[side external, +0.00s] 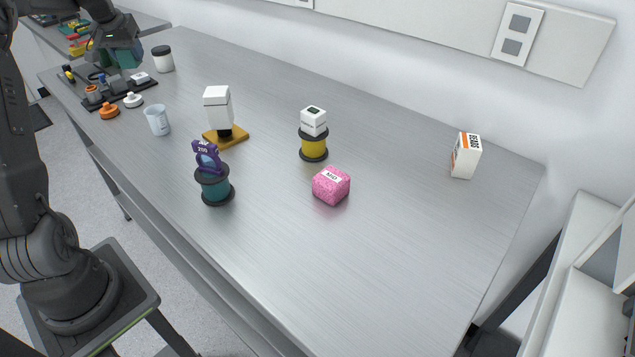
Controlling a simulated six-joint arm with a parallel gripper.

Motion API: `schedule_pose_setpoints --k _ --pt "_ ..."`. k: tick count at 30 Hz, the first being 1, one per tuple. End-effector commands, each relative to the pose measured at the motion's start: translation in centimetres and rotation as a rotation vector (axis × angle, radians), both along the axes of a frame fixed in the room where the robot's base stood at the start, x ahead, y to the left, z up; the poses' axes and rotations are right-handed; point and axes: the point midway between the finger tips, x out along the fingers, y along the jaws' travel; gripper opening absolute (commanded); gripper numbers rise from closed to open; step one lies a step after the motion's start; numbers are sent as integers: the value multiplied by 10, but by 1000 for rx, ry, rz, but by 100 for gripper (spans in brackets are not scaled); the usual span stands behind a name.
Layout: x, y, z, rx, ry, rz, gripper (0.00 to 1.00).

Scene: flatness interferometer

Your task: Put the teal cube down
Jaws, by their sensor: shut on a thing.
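My gripper (122,42) is at the upper left, above the far left end of the steel table (400,240). It is shut on the teal cube (128,58), which is partly hidden by the dark fingers. The cube is close above or at the back of a dark tray (120,98) holding several small parts. I cannot tell whether the cube touches anything below it.
A dark-lidded white jar (163,62) stands just right of the cube. A beaker (157,121), a white device on a yellow base (218,108), a teal spool (214,186), a yellow spool (313,147), a pink block (331,188) and a box (466,158) stand farther right. The right front is clear.

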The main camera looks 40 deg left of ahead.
Motion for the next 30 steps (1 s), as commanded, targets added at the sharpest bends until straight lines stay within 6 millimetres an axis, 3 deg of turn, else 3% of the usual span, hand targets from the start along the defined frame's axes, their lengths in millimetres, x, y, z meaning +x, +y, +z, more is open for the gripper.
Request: schedule_pose_setpoints --k 8,16,23,30 --pt "53 -91 8 0 -2 -222 16" --pt "91 -225 14 -2 0 -534 16" --pt "89 -345 15 -3 1 -817 16" --pt "52 -465 11 -2 0 -1127 16"
